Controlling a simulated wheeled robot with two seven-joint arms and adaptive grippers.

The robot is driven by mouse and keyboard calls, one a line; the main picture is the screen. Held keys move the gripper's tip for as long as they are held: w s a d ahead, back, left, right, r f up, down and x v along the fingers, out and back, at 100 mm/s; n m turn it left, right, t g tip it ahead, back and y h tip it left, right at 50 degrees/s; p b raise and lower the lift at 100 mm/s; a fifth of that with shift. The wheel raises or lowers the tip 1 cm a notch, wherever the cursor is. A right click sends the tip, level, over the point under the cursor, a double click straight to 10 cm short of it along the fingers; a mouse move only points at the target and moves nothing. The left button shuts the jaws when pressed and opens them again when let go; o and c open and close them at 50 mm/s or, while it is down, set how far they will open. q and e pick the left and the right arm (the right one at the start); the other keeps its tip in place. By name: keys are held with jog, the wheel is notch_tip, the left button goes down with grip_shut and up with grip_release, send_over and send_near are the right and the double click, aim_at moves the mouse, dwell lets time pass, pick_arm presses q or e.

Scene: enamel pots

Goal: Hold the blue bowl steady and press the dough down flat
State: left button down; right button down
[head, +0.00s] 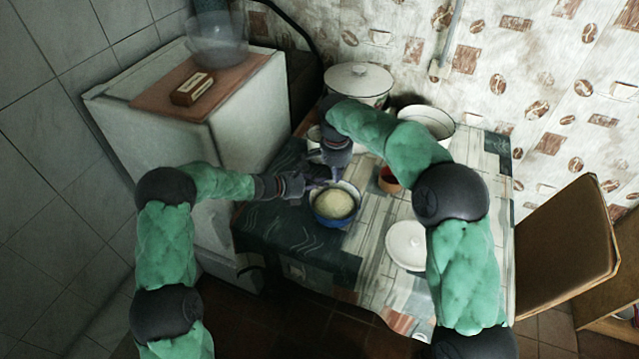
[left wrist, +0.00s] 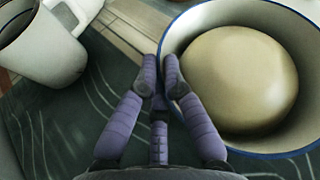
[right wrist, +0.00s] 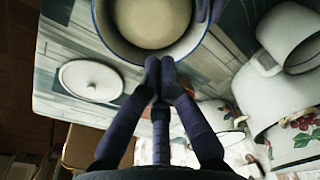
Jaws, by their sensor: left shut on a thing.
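The blue bowl (head: 335,221) stands on the table, white inside with a blue rim. A smooth, pale, rounded lump of dough (head: 334,204) lies in it; it also shows in the left wrist view (left wrist: 240,78) and the right wrist view (right wrist: 152,18). My left gripper (head: 312,186) is shut on the bowl's rim at its left side; its fingertips (left wrist: 161,78) meet the wall in the left wrist view. My right gripper (right wrist: 159,72) has its fingers together and empty, near the bowl's rim, pointing down. Whether it touches the bowl cannot be told.
A white mug (left wrist: 42,45) stands close to the left gripper. A white lid (head: 407,245) lies to the right of the bowl. A small red-brown container (head: 389,180) is nearby. The front table area is clear.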

aim_at(334, 201)
jog(key=shift+s+a+f+n+t, duration=0.1)
jog(key=shift+f+n+t, duration=0.2)
jog(key=shift+f+n, duration=1.1)
jog(key=shift+s+f+n+t, duration=0.1)
jog(key=shift+f+n+t, duration=0.35)
jog(key=shift+f, duration=1.6)
jog(key=shift+g, duration=0.25)
jog(key=shift+f, duration=2.4)
jog(key=shift+r, duration=0.1)
jog(key=shift+r, duration=4)
pick_arm(q)
jog(key=c, duration=1.3)
grip_release()
